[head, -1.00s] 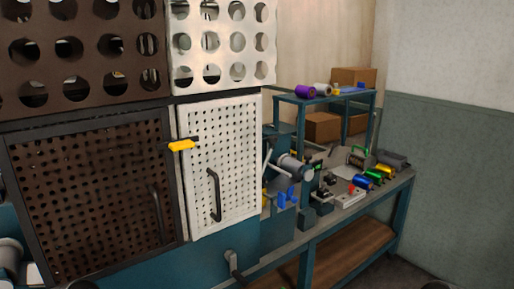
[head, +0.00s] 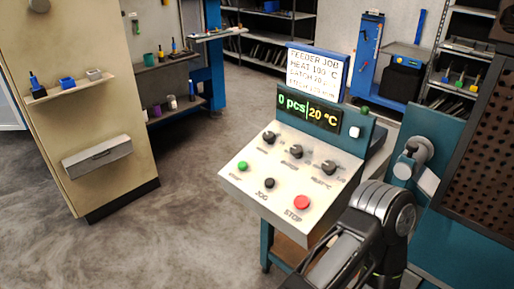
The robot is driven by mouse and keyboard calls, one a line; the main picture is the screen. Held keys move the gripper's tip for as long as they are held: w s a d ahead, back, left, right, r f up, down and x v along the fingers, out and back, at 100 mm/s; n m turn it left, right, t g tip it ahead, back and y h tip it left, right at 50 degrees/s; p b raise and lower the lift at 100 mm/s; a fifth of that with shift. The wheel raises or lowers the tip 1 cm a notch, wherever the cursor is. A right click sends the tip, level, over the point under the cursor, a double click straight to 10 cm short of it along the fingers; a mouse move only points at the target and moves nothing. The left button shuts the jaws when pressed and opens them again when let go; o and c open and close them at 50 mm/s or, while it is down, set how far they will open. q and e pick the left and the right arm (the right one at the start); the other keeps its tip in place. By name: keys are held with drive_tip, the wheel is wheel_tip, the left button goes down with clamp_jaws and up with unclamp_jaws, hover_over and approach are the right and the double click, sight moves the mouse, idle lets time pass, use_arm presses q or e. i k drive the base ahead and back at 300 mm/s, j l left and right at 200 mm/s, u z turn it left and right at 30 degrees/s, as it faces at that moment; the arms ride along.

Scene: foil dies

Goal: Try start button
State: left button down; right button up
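The control panel (head: 262,190) stands in the middle of the head view, a sloped cream face on a teal stand. The green button (head: 242,166) at its left has a small label below it, too blurred to read surely. A black button (head: 269,183) is marked JOG and a red button (head: 302,203) is marked STOP. Three black knobs sit above. The display (head: 308,112) reads 0 pcs and 20 °C. A dark arm of mine reaches in at the bottom right, in front of the panel's lower right edge. Neither gripper's fingers can be made out.
A brown perforated door (head: 489,165) is at the right. A cream partition (head: 80,110) with small shelves stands at the left. Grey floor (head: 185,180) between partition and panel is clear.

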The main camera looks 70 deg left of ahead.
sight(242, 165)
drive_tip(key=u, duration=1.9)
